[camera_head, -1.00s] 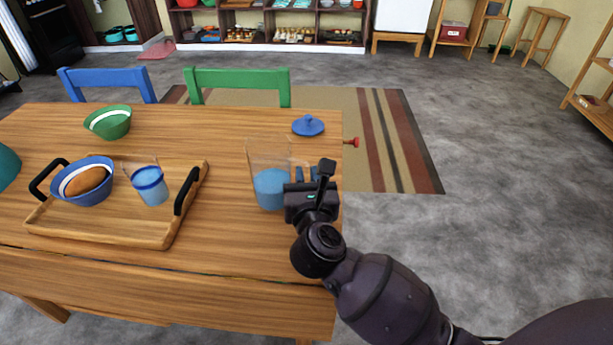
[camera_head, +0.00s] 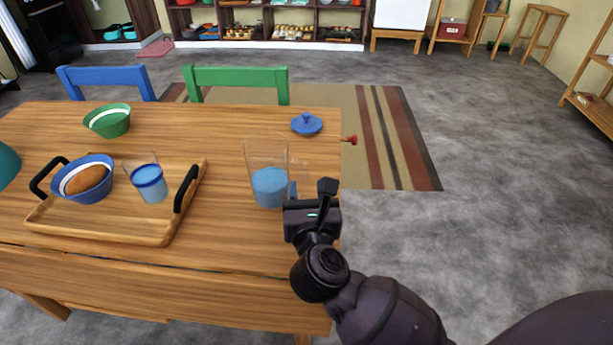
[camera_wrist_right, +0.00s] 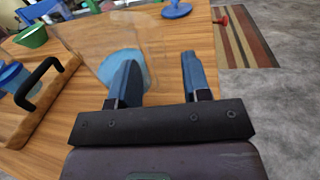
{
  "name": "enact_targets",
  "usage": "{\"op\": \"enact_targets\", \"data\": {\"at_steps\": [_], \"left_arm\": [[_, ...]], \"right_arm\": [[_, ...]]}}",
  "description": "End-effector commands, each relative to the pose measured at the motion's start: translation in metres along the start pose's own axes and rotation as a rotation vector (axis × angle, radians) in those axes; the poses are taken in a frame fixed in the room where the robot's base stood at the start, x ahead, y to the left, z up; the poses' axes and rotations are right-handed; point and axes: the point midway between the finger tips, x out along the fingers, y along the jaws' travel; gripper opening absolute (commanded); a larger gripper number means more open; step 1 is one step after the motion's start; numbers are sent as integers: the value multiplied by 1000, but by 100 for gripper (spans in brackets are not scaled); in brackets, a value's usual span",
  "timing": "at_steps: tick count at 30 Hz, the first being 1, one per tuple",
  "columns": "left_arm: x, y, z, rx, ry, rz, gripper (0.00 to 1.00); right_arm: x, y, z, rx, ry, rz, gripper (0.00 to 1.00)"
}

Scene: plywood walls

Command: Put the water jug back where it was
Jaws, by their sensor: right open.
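The water jug (camera_head: 270,187) is a clear container with blue water in its lower part. It stands upright on the wooden table near the right edge. In the right wrist view the jug (camera_wrist_right: 112,62) is just beyond and left of my fingers. My right gripper (camera_head: 297,190) is beside the jug's right, near side. In the wrist view my right gripper (camera_wrist_right: 158,78) is open, with two blue fingers apart and nothing between them. A blue lid with a knob (camera_head: 306,125) lies on the table behind the jug. My left gripper is not in view.
A wooden tray (camera_head: 105,232) with black handles holds a blue bowl (camera_head: 95,190) with a brown item and a glass of water (camera_head: 148,180). A green bowl (camera_head: 108,121) stands behind it. Blue and green chairs line the far side. The table between tray and jug is clear.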

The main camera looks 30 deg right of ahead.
Motion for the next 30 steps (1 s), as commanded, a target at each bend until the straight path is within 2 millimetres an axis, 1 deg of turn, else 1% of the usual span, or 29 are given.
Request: {"op": "enact_targets", "data": {"at_steps": [1,6,9,12,18,30], "left_arm": [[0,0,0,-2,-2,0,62],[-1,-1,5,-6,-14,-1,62],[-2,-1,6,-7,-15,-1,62],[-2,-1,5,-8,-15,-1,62],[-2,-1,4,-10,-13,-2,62],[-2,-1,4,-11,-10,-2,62]], "right_arm": [[-11,0,1,3,2,-1,44],[-41,0,0,2,3,-1,44],[-55,0,0,2,3,-1,44],[-65,0,0,1,2,-1,44],[-74,0,0,1,0,0,44],[-74,0,0,1,0,-1,44]]}}
